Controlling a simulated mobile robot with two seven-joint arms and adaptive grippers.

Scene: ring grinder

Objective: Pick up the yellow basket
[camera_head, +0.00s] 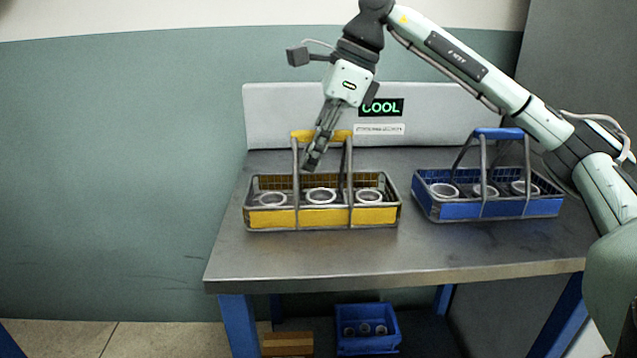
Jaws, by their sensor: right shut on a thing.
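The yellow basket (375,215) stands upright on the metal table, with a grey frame, yellow panels and a tall handle with a yellow grip bar (301,136). Several metal rings sit inside it, side by side. My right gripper (313,160) comes down from above at the handle and is shut on the yellow grip bar, its fingers pointing down over the basket. The gripper covers the middle of the bar. My left gripper is not in view.
A blue basket (460,211) with rings stands to the right on the table (300,265). A panel with a lit "COOL" sign (381,107) rises behind. Below the table are a blue bin (368,345) and a brown box (287,344). The table front is clear.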

